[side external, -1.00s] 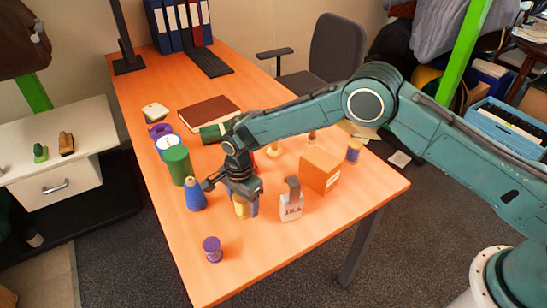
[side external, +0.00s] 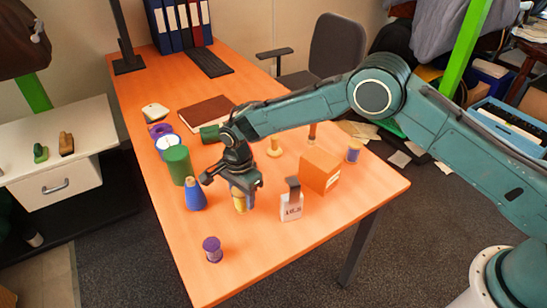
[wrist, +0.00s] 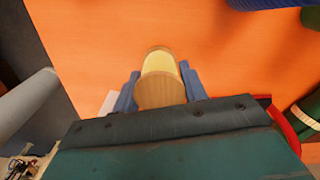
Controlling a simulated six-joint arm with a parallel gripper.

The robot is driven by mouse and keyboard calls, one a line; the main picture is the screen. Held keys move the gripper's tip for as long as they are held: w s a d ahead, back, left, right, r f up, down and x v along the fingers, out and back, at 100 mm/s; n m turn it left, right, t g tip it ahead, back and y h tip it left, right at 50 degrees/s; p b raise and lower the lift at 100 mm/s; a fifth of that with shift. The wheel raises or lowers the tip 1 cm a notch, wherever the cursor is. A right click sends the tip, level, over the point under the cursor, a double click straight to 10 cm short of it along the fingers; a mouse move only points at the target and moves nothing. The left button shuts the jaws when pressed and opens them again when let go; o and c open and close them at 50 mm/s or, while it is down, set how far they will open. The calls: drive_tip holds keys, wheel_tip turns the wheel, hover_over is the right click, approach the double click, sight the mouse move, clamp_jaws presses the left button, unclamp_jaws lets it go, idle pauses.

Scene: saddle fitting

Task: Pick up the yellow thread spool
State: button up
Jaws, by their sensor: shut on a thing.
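The yellow thread spool (wrist: 159,62) has yellow thread and a pale wooden end disc. In the wrist view it stands between the two blue fingertips of my gripper (wrist: 161,88), which press on it from both sides. In the side view my gripper (side external: 241,193) points down over the table, shut on the spool (side external: 239,204). The fingers hide part of the spool there. I cannot tell for certain whether its lower end is clear of the table.
A blue cone (side external: 194,196) and a green cylinder (side external: 177,165) stand close on the left. A white card holder (side external: 291,205) and an orange box (side external: 319,170) stand on the right. A purple spool (side external: 212,249) stands in front, with bare table (side external: 265,255) around it.

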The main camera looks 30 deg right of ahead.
wheel_tip(320, 180, up, 18)
idle(0.5)
drive_tip(key=shift+d, duration=0.1)
idle(0.4)
